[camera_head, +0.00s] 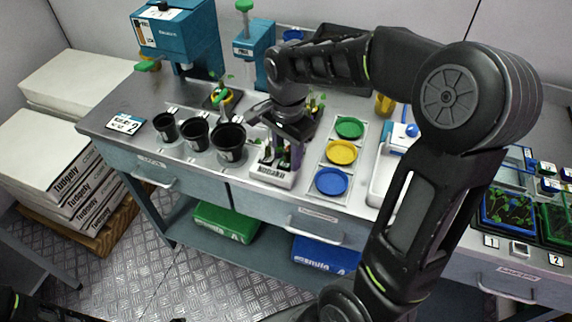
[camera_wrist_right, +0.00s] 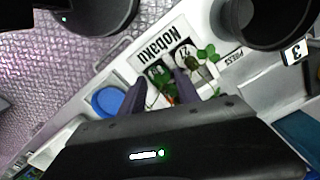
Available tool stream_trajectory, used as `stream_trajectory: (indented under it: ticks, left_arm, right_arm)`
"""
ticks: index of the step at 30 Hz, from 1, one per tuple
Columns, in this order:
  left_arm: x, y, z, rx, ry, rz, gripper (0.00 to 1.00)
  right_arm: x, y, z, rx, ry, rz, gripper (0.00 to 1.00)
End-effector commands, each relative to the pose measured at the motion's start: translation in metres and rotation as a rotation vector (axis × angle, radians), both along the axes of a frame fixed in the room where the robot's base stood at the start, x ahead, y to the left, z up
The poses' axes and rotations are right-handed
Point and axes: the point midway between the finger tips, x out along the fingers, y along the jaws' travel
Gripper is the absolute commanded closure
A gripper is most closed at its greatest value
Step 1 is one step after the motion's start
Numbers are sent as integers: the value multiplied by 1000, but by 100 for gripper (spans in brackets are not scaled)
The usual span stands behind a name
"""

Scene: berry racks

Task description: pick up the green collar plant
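A white rack (camera_head: 272,178) marked NOBAKU stands at the table's front edge and holds small leafy plants (camera_head: 266,151). My right gripper (camera_head: 287,152) points down over this rack. In the right wrist view its two dark fingers (camera_wrist_right: 161,80) are apart, with green leaves (camera_wrist_right: 157,74) and a small red spot between and beyond them. More leaves (camera_wrist_right: 205,55) show right of the fingers. I cannot make out a green collar, and the fingers partly hide the plants. Another plant (camera_head: 222,97) with an orange-yellow collar stands farther back left.
Three black pots (camera_head: 196,133) stand left of the rack. Green (camera_head: 349,127), yellow (camera_head: 342,152) and blue (camera_head: 331,181) dishes lie to its right. Blue machines (camera_head: 180,32) stand at the back. Plant trays (camera_head: 508,209) are at the far right.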

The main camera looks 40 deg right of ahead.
Motion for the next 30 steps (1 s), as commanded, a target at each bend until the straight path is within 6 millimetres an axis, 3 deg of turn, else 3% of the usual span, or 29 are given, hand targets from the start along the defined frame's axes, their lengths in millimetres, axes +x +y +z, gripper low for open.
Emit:
stream_trajectory:
  ticks: [8,21,30]
  left_arm:
    - [0,0,0,0,0,0,63]
    - [0,0,0,0,0,0,63]
    - [0,0,0,0,0,0,63]
  right_arm:
    - [0,0,0,0,0,0,63]
    - [0,0,0,0,0,0,99]
    - [0,0,0,0,0,0,100]
